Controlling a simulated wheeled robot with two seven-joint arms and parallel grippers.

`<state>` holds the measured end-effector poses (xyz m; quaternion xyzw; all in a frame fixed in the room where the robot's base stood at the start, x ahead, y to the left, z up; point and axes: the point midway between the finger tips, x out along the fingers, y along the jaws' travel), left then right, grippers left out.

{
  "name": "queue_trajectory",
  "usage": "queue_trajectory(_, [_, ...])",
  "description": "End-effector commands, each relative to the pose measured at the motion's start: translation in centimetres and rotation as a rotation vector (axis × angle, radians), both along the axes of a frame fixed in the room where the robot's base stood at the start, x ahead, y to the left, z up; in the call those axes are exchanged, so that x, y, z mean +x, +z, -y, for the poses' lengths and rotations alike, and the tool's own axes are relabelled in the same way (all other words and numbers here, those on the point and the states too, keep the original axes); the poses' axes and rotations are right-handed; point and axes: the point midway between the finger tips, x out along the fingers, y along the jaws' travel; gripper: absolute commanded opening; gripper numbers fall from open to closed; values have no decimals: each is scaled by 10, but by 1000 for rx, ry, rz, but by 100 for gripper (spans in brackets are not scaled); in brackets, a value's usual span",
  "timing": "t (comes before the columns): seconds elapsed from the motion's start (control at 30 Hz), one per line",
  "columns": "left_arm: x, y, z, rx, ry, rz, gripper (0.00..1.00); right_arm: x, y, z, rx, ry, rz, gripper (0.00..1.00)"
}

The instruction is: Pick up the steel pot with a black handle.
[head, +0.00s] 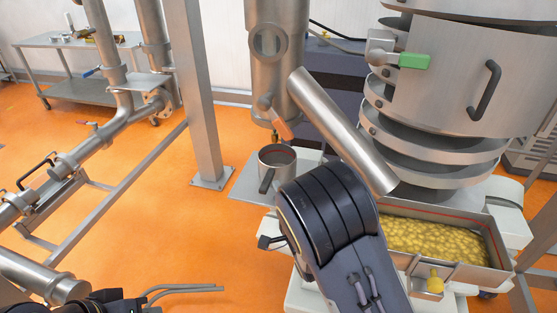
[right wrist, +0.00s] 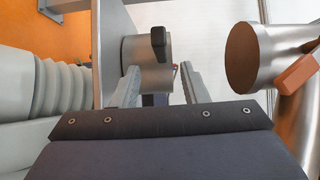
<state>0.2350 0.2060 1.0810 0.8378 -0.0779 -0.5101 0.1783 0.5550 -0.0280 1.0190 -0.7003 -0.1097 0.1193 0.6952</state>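The steel pot (head: 284,158) stands upright on a light platform below a vertical steel pipe. Its black handle (head: 266,181) faces my side. In the right wrist view the pot (right wrist: 140,77) is ahead of my right gripper (right wrist: 160,88), with the handle (right wrist: 158,40) in line with the gap between the fingers. The right gripper is open and empty, and no contact with the pot shows. In the head view my dark right arm hides most of that gripper.
A slanted steel tube (head: 343,130) runs close to the right of the pot. The pipe's orange-handled valve (head: 281,124) hangs above it. A tray of yellow pieces (head: 385,212) lies at the right under a large round machine (head: 450,90). Orange floor (head: 130,225) is open at the left.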

Motion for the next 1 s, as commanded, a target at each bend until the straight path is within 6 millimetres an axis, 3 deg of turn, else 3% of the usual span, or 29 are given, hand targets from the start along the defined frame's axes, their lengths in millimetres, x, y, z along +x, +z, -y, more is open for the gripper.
queue_trajectory(0.7, [0,39,0,0,0,0,0,71,2,-26,7,12,13,40])
queue_trajectory(0.97, [0,38,0,0,0,0,0,74,0,-27,9,11,12,40])
queue_trajectory(1.0, [0,38,0,0,0,0,0,74,0,-27,9,11,12,36])
